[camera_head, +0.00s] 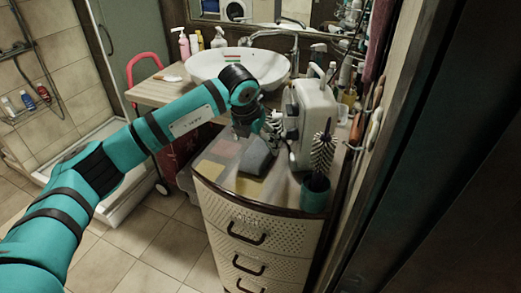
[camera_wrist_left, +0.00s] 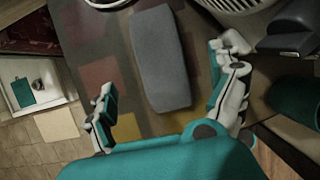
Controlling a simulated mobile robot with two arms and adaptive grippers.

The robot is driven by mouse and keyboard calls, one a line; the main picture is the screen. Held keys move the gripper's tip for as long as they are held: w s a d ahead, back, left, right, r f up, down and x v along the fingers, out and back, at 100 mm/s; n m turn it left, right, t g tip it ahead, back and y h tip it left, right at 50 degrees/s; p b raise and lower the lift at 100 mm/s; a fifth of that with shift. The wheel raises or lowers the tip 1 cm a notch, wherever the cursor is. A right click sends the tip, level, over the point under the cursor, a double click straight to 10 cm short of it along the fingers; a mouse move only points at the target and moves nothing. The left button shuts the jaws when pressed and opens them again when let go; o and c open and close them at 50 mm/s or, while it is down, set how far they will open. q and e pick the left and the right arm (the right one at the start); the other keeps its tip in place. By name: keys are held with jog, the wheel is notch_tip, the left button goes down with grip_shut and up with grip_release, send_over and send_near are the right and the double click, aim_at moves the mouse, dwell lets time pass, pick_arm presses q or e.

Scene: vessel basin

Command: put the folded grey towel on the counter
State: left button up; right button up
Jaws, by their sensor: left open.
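The folded grey towel (camera_head: 256,157) lies flat on the patterned counter top (camera_head: 222,149), above the drawer unit. In the left wrist view the towel (camera_wrist_left: 160,60) is a long grey block lying between the fingers, with a gap on both sides. My left gripper (camera_wrist_left: 170,97) is open over the near part of the counter, and its fingers do not touch the towel in that view. In the head view my left gripper (camera_head: 258,124) hangs just above and behind the towel, partly hidden by its own wrist. My right gripper does not show.
A white appliance (camera_head: 317,120) stands close on the right of the gripper. A dark brush in a teal cup (camera_head: 315,194) stands at the right front edge. The white basin (camera_head: 215,64) with a tap is behind. Bottles stand at the back.

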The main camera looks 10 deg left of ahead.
aim_at(260, 148)
pick_arm(q)
jog(key=shift+w+d+f, duration=0.1)
jog(key=shift+f, duration=0.2)
jog(key=p+x, duration=0.2)
jog(key=x, duration=0.1)
jog(key=shift+w+d+f, duration=0.1)
jog(key=shift+f, duration=0.2)
jog(key=shift+w+f, duration=0.2)
jog(key=shift+f, duration=0.3)
jog(key=shift+r, duration=0.1)
jog(key=c, duration=1.4)
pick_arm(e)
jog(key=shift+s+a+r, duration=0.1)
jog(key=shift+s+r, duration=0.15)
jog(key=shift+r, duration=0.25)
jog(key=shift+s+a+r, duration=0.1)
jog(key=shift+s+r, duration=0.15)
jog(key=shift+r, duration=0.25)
